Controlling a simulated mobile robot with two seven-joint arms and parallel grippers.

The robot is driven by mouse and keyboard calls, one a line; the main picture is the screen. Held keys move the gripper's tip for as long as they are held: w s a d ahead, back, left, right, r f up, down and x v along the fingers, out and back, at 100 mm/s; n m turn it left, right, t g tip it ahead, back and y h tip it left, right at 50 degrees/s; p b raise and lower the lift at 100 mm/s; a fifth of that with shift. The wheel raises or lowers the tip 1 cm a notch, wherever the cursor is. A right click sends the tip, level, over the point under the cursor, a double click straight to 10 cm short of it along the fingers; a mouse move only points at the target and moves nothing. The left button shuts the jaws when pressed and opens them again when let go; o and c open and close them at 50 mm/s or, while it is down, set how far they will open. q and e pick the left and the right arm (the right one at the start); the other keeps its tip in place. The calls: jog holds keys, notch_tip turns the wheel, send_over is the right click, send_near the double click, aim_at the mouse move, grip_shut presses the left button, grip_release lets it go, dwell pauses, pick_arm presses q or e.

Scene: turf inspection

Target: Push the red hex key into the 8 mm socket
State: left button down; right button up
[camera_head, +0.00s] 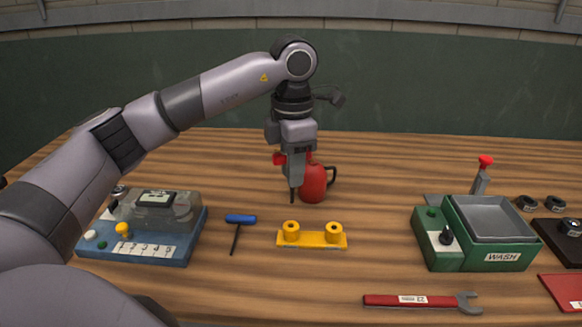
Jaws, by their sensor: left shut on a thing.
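My left gripper (294,168) points down above the back middle of the table. It is shut on the red hex key (278,158), whose red handle shows on both sides of the fingers. A dark shaft hangs below the fingers, upright and above the table. A yellow block (312,240) with two round raised sockets lies nearer the front, below the gripper in the picture. I cannot read any size on the sockets, so I cannot tell which is 8 mm. The hex key is apart from the block. My right gripper is not in view.
A blue-handled hex key (240,219) lies left of the block. A red can (314,184) stands behind the gripper. A blue control box (142,249) is at left, a green wash unit (475,258) at right. A red-handled wrench (410,301) lies in front.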

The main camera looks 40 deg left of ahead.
aim_at(291, 198)
pick_arm(q)
jog(key=shift+w+a+r+n, duration=0.1)
jog(key=shift+a+r+n, duration=0.1)
jog(key=shift+n, duration=0.6)
jog(key=shift+f+b, duration=1.85)
jog(key=shift+f, duration=1.05)
jog(key=shift+f+b, duration=1.45)
jog(key=shift+f, duration=0.85)
jog(key=c, duration=0.9)
grip_release()
